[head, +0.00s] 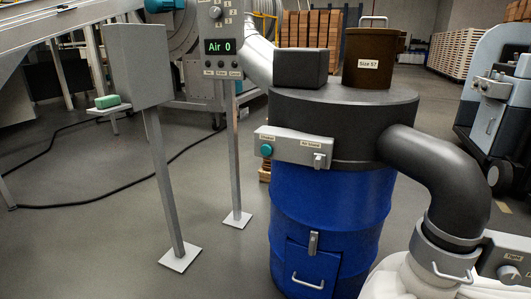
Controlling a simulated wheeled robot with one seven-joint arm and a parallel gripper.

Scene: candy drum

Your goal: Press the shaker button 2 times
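A round teal button (266,150) sits at the left end of a grey panel (290,147) on the front of the black drum lid. A small label above the button is too blurred to read for sure, and no other button shows on this panel. The panel also has a small grey latch or switch (319,160) at its right end. The panel's front is unobstructed in the head view. My gripper is not in view.
The blue drum (330,215) carries a black box (300,68) and a brown bin (370,55) marked "Size 57". A thick black pipe (435,165) curves down at the right. A post display (219,46) reads "Air 0". A grey box on a post (138,65) stands left; open floor (100,210) lies in front.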

